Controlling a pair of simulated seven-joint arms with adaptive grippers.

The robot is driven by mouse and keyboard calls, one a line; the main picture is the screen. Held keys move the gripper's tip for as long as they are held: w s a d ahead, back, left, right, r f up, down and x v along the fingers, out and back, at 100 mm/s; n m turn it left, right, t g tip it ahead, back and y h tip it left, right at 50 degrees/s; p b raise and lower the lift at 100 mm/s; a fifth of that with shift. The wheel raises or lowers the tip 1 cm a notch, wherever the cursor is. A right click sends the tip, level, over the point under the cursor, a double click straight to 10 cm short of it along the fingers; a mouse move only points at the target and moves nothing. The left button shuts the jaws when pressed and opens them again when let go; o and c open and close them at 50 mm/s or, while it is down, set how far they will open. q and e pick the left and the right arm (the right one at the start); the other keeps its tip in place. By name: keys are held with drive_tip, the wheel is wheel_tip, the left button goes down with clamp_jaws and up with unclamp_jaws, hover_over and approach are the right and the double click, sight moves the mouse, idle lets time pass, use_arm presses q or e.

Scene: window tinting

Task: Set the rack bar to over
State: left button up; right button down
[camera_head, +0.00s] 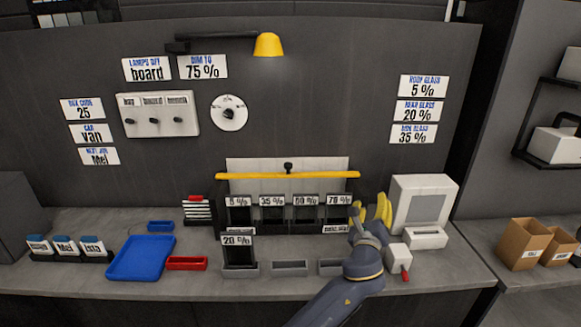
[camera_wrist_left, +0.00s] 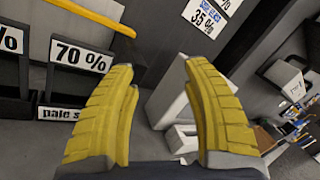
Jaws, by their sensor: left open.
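The yellow rack bar (camera_head: 265,176) runs level across the upper part of the rack, in front of its pale back panel (camera_head: 320,166) and above the back row of dark slots labelled 5, 35, 50 and 70 %. A small black knob (camera_head: 288,168) shows at the bar's middle. My left gripper (camera_head: 373,208) is open, with nothing seen between its yellow fingers, just right of and below the bar's right end. In the left wrist view the open fingers (camera_wrist_left: 165,95) point past the bar's end (camera_wrist_left: 95,15) and the 70 % label (camera_wrist_left: 80,56). My right gripper is out of view.
A white machine with a grey screen (camera_head: 425,206) stands close right of my gripper. A 20 % holder (camera_head: 240,256) stands in front of the rack. A blue tray (camera_head: 140,258) and red tray (camera_head: 187,263) lie left. A yellow lamp (camera_head: 268,45) hangs above.

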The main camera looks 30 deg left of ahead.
use_arm(q)
drive_tip(key=s+a+r+g+y, duration=0.25)
drive_tip(key=a+y, duration=0.45)
drive_tip(key=a, duration=0.4)
drive_tip(key=g+y, duration=0.3)
drive_tip(key=g, duration=0.2)
approach(290, 168)
drive_tip(key=shift+t, duration=0.25)
drive_tip(key=x, duration=1.1)
drive_tip(key=shift+w+a+f, duration=0.1)
drive_tip(key=shift+w+a, duration=0.05)
drive_tip(key=shift+a, duration=0.2)
drive_tip(key=shift+o, duration=0.3)
clamp_jaws()
